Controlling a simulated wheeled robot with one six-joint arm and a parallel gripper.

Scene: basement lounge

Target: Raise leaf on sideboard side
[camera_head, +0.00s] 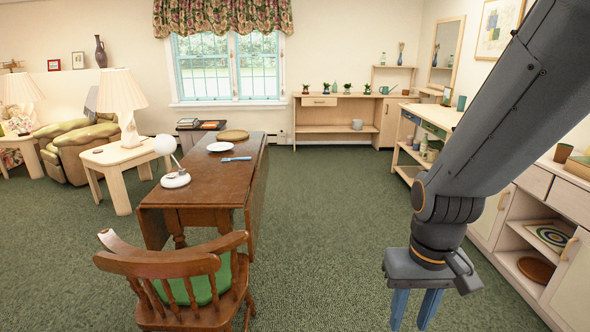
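A dark brown drop-leaf table (195,180) stands left of centre, its long side running away from me. The leaf on its right side (256,188), facing the pale cabinets, hangs down. My gripper (414,318) is at the lower right, well apart from the table, over the carpet. Its two blue fingers point down with a gap between them, and nothing shows in the gap. A pale sideboard (485,218) with drawers and open shelves stands at the right edge, partly hidden by my arm.
A wooden chair (178,265) with a green cushion stands at the table's near end. On the table are a white lamp (175,180), a white plate (220,147), blue cutlery (236,159) and a round mat (233,135). Green carpet (325,215) is clear between table and sideboard.

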